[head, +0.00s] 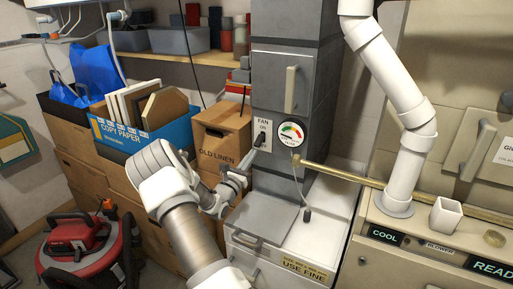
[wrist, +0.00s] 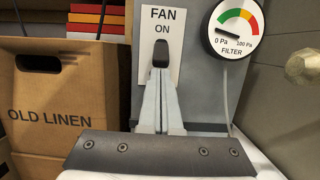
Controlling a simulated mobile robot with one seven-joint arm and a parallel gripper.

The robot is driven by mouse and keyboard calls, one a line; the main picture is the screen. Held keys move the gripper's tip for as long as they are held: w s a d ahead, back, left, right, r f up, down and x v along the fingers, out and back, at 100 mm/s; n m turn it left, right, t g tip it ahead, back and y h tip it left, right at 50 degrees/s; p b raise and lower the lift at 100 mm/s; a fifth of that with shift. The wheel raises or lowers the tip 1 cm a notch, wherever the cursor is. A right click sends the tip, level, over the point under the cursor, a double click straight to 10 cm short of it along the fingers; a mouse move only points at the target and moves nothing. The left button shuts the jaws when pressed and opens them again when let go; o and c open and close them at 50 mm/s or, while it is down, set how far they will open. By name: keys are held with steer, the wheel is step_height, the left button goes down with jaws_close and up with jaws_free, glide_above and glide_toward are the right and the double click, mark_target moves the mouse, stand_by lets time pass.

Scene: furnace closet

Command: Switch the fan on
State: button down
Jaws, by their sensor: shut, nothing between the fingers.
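The fan switch (wrist: 161,50) is a dark lever on a white plate (wrist: 176,20) marked FAN and ON, on the grey furnace column. It sits just below the word ON; its lower part is hidden behind my fingers. In the head view the switch (head: 260,139) shows as a small dark lever below its label. My gripper (wrist: 160,72) is shut and empty, its fingertips right at the lower end of the lever. I cannot tell whether they touch. In the head view my gripper (head: 252,153) reaches the column from the left.
A round filter gauge (wrist: 233,27) is right of the switch, its needle near 0 Pa. The OLD LINEN box (wrist: 65,95) stands close on the left. In the head view, a brass rod (head: 340,175) and white pipe (head: 405,150) are to the right.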

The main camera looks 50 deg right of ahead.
steer(key=shift+r+p+v, duration=0.2)
steer(key=shift+v, duration=0.7)
steer(key=shift+r+p+v, duration=0.2)
steer(key=shift+p+v, duration=0.05)
steer(key=shift+v, duration=0.7)
steer(key=shift+r+p+v, duration=0.15)
steer(key=shift+p+v, duration=0.05)
steer(key=shift+v, duration=0.7)
steer(key=shift+a, duration=0.15)
steer(key=s+a+r+m+g+y+p, duration=0.2)
steer(key=s+a+r+m+g+y, duration=0.1)
steer(key=s+r+m+g, duration=0.3)
steer(key=s+a+r+m+g+y+p, duration=0.1)
steer(key=s+a+r+m+g+y, duration=0.25)
steer(key=s+r+m, duration=0.4)
steer(key=s+a+r+m+t+y+p, duration=0.1)
steer(key=s+a+r+m+t+y, duration=0.1)
steer(key=a, duration=0.8)
steer(key=s+a+r+m+t+y+p, duration=0.2)
steer(key=s+a+r+m+t+y, duration=0.1)
steer(key=a, duration=0.8)
steer(key=s+a+r+m+t+y+p, duration=0.2)
steer(key=s+a+r+t+y, duration=0.2)
steer(key=a, duration=0.7)
step_height(320, 180, up, 3)
steer(key=s+y, duration=0.2)
steer(key=y, duration=0.2)
steer(key=shift+s+a+m+y, duration=0.2)
steer(key=shift+m+y, duration=0.15)
steer(key=shift+d, duration=0.15)
